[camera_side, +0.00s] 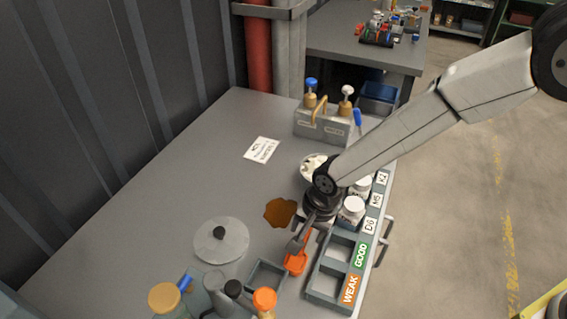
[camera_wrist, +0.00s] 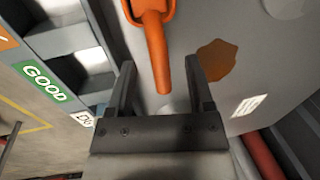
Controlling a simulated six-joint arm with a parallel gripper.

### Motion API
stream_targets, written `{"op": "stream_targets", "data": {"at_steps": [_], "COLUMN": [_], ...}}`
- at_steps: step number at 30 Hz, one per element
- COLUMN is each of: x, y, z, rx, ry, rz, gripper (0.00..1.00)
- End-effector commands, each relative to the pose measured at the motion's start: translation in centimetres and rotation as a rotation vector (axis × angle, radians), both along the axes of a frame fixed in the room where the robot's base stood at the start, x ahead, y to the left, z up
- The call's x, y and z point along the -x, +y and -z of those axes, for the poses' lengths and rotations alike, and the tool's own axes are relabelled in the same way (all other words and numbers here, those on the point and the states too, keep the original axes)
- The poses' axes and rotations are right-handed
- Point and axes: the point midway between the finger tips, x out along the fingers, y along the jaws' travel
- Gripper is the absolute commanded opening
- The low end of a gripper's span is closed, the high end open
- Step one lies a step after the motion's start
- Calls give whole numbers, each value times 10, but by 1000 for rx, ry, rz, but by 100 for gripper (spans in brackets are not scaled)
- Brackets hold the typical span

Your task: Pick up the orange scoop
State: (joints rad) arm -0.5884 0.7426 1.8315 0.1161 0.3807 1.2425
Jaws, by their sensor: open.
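The orange scoop (camera_side: 296,262) lies on the grey table in the side view, just left of the labelled rack. In the wrist view the scoop (camera_wrist: 156,45) has its bowl at the top edge, partly cut off, and its handle points down between my fingers. My gripper (camera_wrist: 160,72) is open, with one finger on each side of the handle's end and a visible gap to each. In the side view my gripper (camera_side: 299,240) is low over the handle end and hides part of it. I cannot tell its exact height above the table.
The rack (camera_side: 325,283) with GOOD and WEAK labels and white jars stands close on the right. A brown spill (camera_side: 280,212), a round grey lid (camera_side: 221,241), a small tray (camera_side: 267,277) and several bottles are near. A caddy (camera_side: 322,124) stands farther back. The table's left-middle is clear.

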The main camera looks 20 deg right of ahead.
Motion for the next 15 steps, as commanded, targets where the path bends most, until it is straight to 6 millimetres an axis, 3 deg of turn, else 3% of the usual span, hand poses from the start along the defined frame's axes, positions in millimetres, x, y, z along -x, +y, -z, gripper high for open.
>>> {"op": "stream_targets", "data": {"at_steps": [6, 15], "x": [-3, -4], "y": [2, 3], "z": [20, 25], "rx": [1, 0], "ry": [1, -1], "rz": [0, 0], "gripper": [67, 67]}}
